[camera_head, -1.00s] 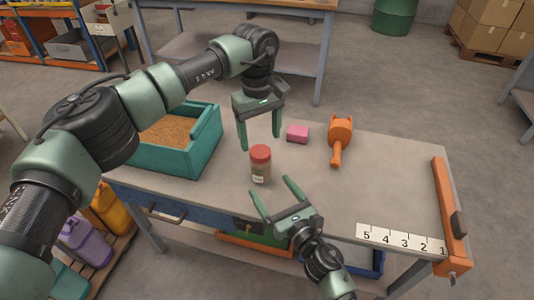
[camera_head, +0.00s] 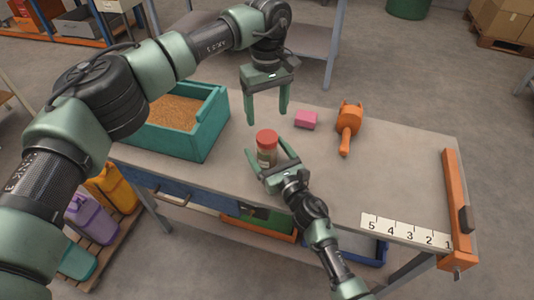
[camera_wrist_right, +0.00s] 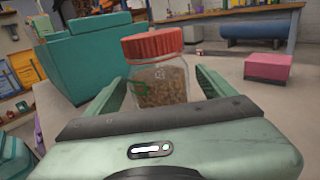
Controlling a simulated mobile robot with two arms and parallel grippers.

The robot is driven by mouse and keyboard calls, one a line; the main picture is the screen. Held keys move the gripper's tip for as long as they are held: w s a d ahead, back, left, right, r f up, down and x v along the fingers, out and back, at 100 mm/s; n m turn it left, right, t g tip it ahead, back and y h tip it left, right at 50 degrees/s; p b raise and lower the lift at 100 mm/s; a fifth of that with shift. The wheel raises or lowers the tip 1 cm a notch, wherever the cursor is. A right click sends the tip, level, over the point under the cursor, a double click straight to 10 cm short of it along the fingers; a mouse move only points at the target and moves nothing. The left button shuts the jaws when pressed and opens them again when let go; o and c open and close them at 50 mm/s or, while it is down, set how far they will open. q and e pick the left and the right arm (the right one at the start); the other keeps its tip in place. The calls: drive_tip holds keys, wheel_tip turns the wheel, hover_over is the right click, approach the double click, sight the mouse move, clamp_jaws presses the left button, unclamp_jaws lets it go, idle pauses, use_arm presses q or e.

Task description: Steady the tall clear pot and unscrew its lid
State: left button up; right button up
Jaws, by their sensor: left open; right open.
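The clear pot (camera_head: 267,155) with a red lid (camera_head: 267,137) stands upright on the workbench, with brown grains inside. In the right wrist view the pot (camera_wrist_right: 160,82) and its ribbed red lid (camera_wrist_right: 152,44) are between the fingers. My right gripper (camera_head: 268,164) is open, low around the pot, with a finger on each side; in the right wrist view a gap shows beside the right finger. My left gripper (camera_head: 268,116) is open and empty, pointing down above and just behind the lid, apart from it. The pot's lower part is hidden by my right gripper.
A teal bin (camera_head: 196,147) of grain stands left of the pot. A number strip (camera_head: 405,232) and an orange bar (camera_head: 457,212) are at the right end. The bench's right middle is clear.

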sight(267, 136)
clamp_jaws()
use_arm(q)
drive_tip(key=m, duration=0.3)
drive_tip(key=shift+m, duration=0.4)
drive_tip(key=shift+f+m, duration=0.15)
drive_tip(key=shift+m, duration=0.15)
drive_tip(key=shift+f, duration=3.85)
